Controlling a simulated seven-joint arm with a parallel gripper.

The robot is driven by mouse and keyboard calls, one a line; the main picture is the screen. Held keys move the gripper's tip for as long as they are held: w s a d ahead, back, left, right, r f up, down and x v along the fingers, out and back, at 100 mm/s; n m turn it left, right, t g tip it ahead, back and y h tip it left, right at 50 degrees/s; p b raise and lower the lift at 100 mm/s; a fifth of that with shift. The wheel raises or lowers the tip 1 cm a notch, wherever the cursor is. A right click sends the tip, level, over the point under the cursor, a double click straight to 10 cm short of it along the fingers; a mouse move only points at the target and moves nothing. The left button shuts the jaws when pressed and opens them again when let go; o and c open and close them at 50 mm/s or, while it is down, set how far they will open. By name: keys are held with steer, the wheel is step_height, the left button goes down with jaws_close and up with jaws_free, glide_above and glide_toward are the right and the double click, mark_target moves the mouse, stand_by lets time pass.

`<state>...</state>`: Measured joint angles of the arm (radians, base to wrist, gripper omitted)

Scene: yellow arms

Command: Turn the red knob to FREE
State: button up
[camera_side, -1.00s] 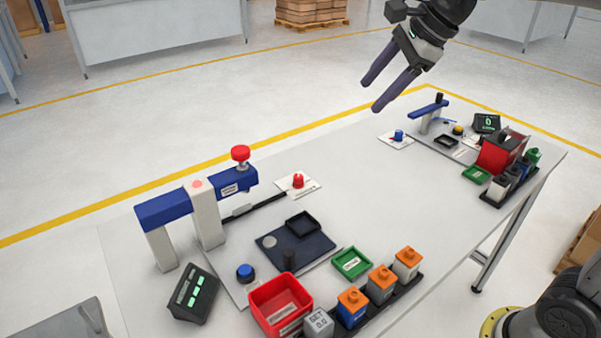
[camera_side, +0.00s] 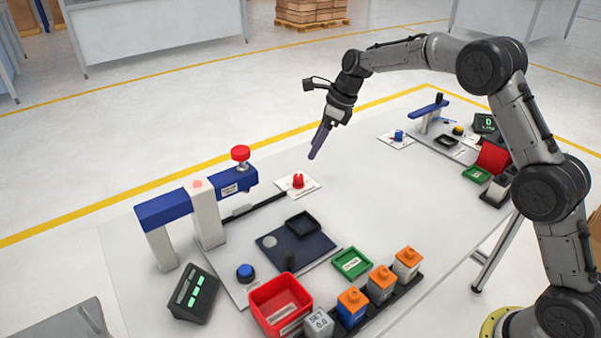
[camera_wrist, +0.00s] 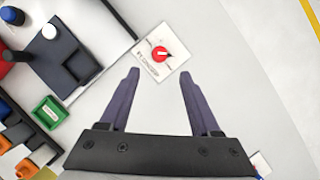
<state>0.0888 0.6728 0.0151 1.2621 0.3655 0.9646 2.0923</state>
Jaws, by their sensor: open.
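The red knob (camera_side: 298,181) sits on a white plate (camera_side: 311,187) with printed markings, on the table right of the blue and white press. In the wrist view the red knob (camera_wrist: 159,54) shows from above, with a pale pointer mark on it; the lettering is too small to read. My gripper (camera_side: 314,155) is above the table, a little above and to the right of the knob in the side view. In the wrist view my gripper (camera_wrist: 158,75) has its two purple fingers apart and empty, and the knob shows between and beyond their tips.
The press (camera_side: 195,205) with a red button on top stands left of the knob. A dark tray (camera_side: 296,250), a green tray (camera_side: 351,264), a red bin (camera_side: 265,310) and several orange-topped blocks are nearer the front. A blue knob (camera_side: 398,135) stands farther right. The middle of the table is clear.

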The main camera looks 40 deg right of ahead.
mark_target(299, 176)
steer(key=x, duration=1)
steer(key=shift+a+f, duration=0.1)
steer(key=shift+f, duration=0.15)
steer(key=shift+c, duration=0.3)
jaws_close()
